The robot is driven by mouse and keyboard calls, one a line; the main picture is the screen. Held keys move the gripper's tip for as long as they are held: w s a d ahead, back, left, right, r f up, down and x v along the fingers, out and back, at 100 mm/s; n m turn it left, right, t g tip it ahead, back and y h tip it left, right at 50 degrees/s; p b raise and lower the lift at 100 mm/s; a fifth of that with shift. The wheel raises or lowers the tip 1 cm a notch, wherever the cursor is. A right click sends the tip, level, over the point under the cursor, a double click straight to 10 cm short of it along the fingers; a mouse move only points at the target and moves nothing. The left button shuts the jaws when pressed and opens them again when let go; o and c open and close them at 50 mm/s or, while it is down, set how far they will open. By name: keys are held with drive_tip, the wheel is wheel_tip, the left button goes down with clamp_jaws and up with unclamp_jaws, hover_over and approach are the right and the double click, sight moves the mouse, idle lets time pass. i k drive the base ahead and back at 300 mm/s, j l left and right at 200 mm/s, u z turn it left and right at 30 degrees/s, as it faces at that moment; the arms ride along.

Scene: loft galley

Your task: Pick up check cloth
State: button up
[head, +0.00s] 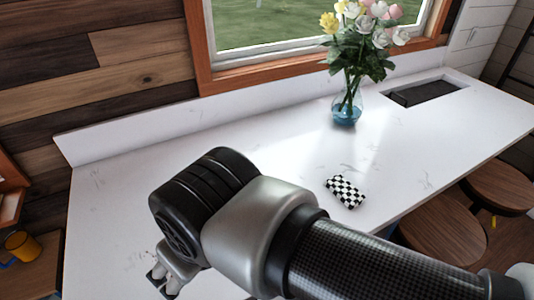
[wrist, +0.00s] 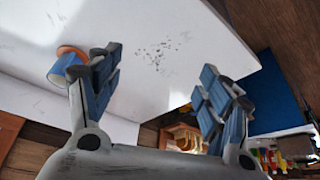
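The check cloth (head: 345,191), a small black and white checkered piece, lies on the white counter (head: 250,130) in the head view, right of my arm. It is not seen in the wrist view. My gripper (wrist: 162,78) is open in the wrist view, with its blue-padded fingers wide apart and nothing between them. In the head view my gripper (head: 165,278) is partly hidden behind my wrist, at the lower left and well away from the cloth.
A glass vase (head: 346,110) of flowers stands behind the cloth. A dark sink recess (head: 425,92) is at the back right. Wooden stools (head: 443,225) stand along the front edge. A blue and orange object (wrist: 68,65) is beside the left finger in the wrist view.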

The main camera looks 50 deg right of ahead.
sight(345, 192)
drive_tip(key=z, duration=2.35)
drive_tip(key=l+u, duration=0.1)
drive_tip(key=u, duration=1.7)
drive_tip(key=j+z, duration=0.1)
drive_tip(key=z, duration=1.65)
drive_tip(key=i+l+u, duration=0.1)
drive_tip(key=l, duration=0.25)
drive_tip(key=i+l+u, duration=0.1)
drive_tip(key=l, duration=0.25)
drive_tip(key=i+l+u, duration=0.1)
drive_tip(key=l, duration=0.25)
drive_tip(key=i, duration=0.1)
